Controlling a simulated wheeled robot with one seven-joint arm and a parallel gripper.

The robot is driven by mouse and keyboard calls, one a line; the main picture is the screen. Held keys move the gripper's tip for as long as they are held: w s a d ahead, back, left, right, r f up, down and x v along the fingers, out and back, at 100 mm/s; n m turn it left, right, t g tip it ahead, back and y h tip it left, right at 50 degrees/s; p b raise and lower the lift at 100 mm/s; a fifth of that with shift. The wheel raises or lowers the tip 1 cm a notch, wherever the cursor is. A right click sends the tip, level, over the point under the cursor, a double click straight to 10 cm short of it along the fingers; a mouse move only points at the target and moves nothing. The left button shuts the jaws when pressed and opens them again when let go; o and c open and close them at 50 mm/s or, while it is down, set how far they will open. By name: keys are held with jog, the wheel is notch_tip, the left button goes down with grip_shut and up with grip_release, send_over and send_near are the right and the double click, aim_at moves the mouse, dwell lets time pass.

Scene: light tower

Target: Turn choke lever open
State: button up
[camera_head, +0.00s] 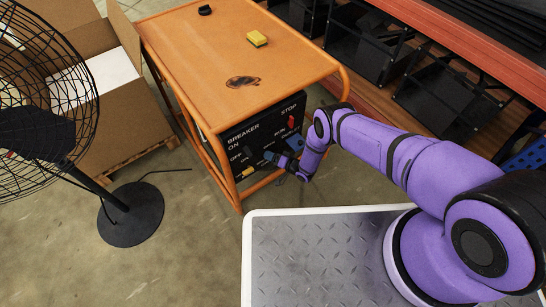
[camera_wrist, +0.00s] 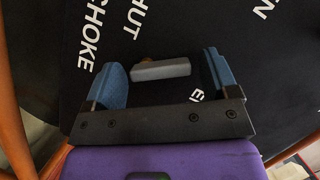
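A small grey lever (camera_wrist: 160,69) with a brownish pivot sits on the black control panel (camera_wrist: 185,30), near the white words CHOKE and SHUT, in the wrist view. My gripper (camera_wrist: 162,72) has its two blue fingers apart, one on each side of the lever. The lever lies crosswise between them, with a gap at the right finger; whether the left finger touches it I cannot tell. In the head view my gripper (camera_head: 275,158) is at the lower part of the black panel (camera_head: 259,129) and hides the lever there.
A red switch (camera_head: 291,122) is up and right of my gripper. A black fan (camera_head: 130,215) and cardboard boxes (camera_head: 125,115) stand left. Shelves (camera_head: 440,95) stand right.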

dwell(0.3)
jog(key=v, duration=1)
jog(key=shift+s+d, duration=0.2)
jog(key=shift+d, duration=0.1)
jog(key=c, duration=0.4)
jog(key=shift+a, duration=0.3)
jog(key=c, duration=0.3)
jog(key=shift+a+n+t+h, duration=0.3)
jog(key=shift+a+n, duration=0.05)
jog(key=shift+n, duration=0.25)
jog(key=shift+c, duration=0.9)
jog(key=s+a+r+n+t+h, duration=0.1)
jog(key=s+a+n+t+h, duration=0.4)
jog(key=n, duration=0.6)
jog(key=w+a+f+g+h, duration=0.1)
jog(key=w+a+f, duration=0.1)
jog(key=w, duration=0.9)
jog(key=shift+a+f, duration=0.4)
jog(key=shift+f, duration=0.25)
